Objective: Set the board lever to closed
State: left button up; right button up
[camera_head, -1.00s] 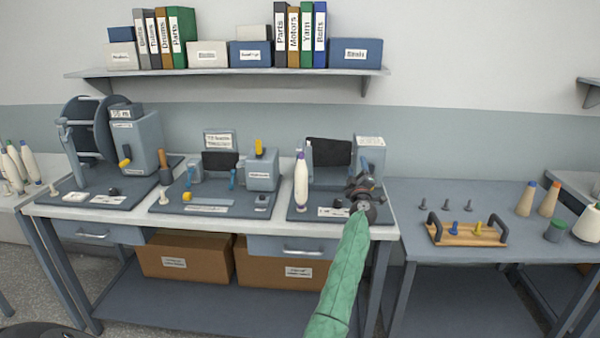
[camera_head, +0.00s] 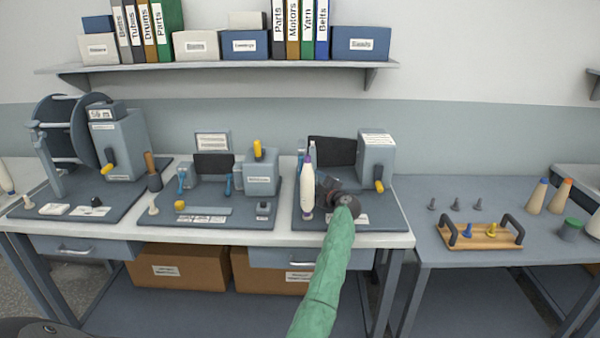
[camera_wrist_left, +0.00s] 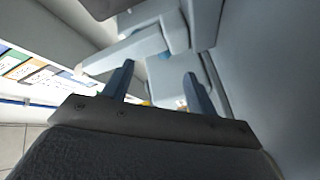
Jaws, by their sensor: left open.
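Three grey machines carry yellow-tipped levers: the left machine's lever (camera_head: 108,168) points down and outward, the middle one's lever (camera_head: 258,149) stands upright, and the right one's lever (camera_head: 379,185) hangs down. I cannot tell which is the board lever. My green-sleeved left arm reaches up to the right-hand board (camera_head: 390,214). Its gripper (camera_head: 325,190) is small and partly hidden by the wrist, just right of a white bobbin (camera_head: 307,189). In the left wrist view the two fingers (camera_wrist_left: 158,88) are apart with nothing gripped, and grey-blue machine parts lie close beyond. My right gripper is not in view.
A shelf (camera_head: 220,67) with binders and boxes hangs above. A wooden tray (camera_head: 482,238) with black handles and several pegs sit on the right table (camera_head: 440,250). Left of the arm stand the middle board's parts and the reel (camera_head: 62,140).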

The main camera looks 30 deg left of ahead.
aim_at(301, 167)
pick_arm(q)
jog(key=p+x, duration=0.2)
jog(key=x, duration=0.4)
jog(key=shift+w+a, duration=0.15)
jog(key=shift+a, duration=0.25)
jog(key=shift+w+a+f, duration=0.2)
jog(key=shift+w+a, duration=0.15)
jog(key=shift+a, duration=0.3)
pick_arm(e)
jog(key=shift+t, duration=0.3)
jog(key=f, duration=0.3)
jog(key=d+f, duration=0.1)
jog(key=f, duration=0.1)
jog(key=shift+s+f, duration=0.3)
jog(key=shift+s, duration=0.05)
pick_arm(q)
jog(key=shift+c, duration=0.2)
grip_shut()
